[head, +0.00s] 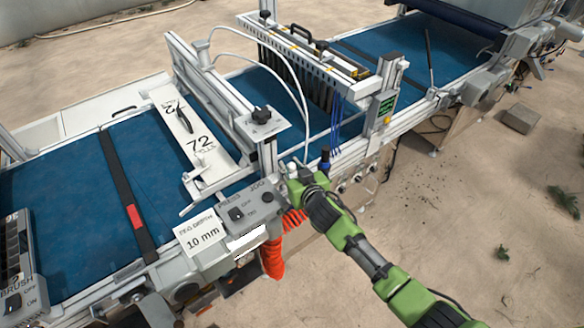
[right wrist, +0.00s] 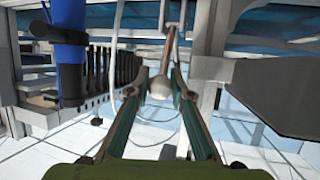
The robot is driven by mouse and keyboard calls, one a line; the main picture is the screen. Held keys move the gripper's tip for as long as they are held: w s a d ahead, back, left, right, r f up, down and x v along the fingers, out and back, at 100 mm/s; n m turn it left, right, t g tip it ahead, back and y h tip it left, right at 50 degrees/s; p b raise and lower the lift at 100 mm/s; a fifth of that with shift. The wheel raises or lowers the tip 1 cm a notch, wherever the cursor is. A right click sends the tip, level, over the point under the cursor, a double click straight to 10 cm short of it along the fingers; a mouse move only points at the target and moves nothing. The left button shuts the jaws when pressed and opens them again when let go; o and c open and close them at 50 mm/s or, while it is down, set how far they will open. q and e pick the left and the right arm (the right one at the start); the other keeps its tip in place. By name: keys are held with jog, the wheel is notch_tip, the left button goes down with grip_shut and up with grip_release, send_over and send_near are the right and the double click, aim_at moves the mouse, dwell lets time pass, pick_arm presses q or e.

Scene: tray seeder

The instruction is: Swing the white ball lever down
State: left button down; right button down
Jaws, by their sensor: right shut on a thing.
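The white ball (right wrist: 159,88) of the lever sits between the two fingers of my right gripper (right wrist: 160,95) in the right wrist view. A thin rod (right wrist: 168,48) runs up from the ball. My right gripper is shut on the ball. In the head view my right gripper (head: 292,172) is at the near side of the tray seeder, just beyond the control box. The lever is mostly hidden by the gripper there. My left gripper is not in view.
A blue-capped fitting (head: 325,158) stands close to the right of my gripper; it also shows in the right wrist view (right wrist: 68,55). The control box (head: 240,215) and an orange hose (head: 273,257) are close by. Open sandy ground lies right.

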jog(key=shift+w+a+r, duration=0.15)
jog(key=shift+w+r, duration=0.05)
jog(key=shift+r, duration=0.2)
jog(key=c, duration=1.8)
grip_release()
jog(key=shift+s+f, duration=0.1)
jog(key=shift+f, duration=0.15)
jog(key=shift+s, duration=0.2)
jog(key=shift+s+d, duration=0.25)
jog(key=shift+s, duration=0.3)
jog(key=shift+r+v, duration=0.2)
jog(key=shift+v, duration=1.45)
jog(key=shift+r+v, duration=0.15)
jog(key=shift+v, duration=1.55)
jog(key=shift+w+d, duration=0.1)
jog(key=shift+w, duration=0.15)
